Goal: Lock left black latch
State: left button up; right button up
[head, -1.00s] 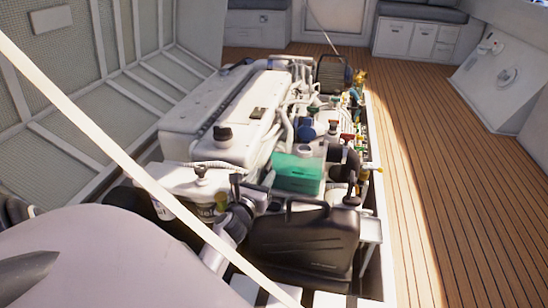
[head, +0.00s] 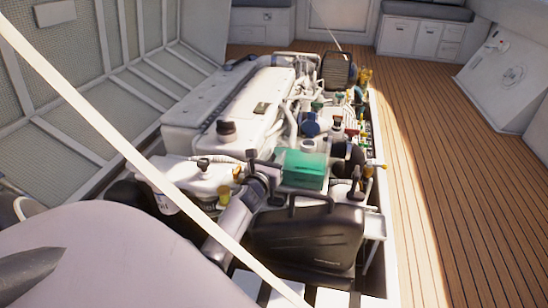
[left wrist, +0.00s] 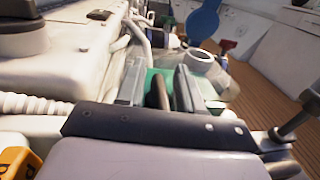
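My left gripper (head: 264,162) is in the middle of the head view, just left of the green box (head: 304,170). In the left wrist view its two grey fingers (left wrist: 157,86) stand apart. A dark upright lever (left wrist: 157,95) shows between them, with slight gaps; I cannot tell whether they touch it or whether it is the left latch. The green box (left wrist: 208,90) shows behind the fingers. My right gripper is not in view.
A black canister (head: 310,240) stands in front of the green box. The white engine cover (head: 235,105) with a black cap (head: 226,129) lies behind. A yellow part (head: 224,192) sits left of my wrist. The wooden deck (head: 450,180) at right is clear.

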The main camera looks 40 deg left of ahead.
pick_arm(q)
grip_shut()
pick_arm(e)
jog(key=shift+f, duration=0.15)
pick_arm(q)
jog(key=shift+r+m+h, duration=0.1)
jog(key=shift+m+h, duration=0.2)
jog(key=shift+d+m+t+h, duration=0.1)
jog(key=shift+m+t+h, duration=0.25)
jog(key=shift+h, duration=0.35)
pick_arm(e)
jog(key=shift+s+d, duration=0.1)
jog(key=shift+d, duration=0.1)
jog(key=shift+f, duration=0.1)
pick_arm(q)
jog(key=shift+o, duration=0.9)
grip_release()
jog(key=shift+p, duration=0.3)
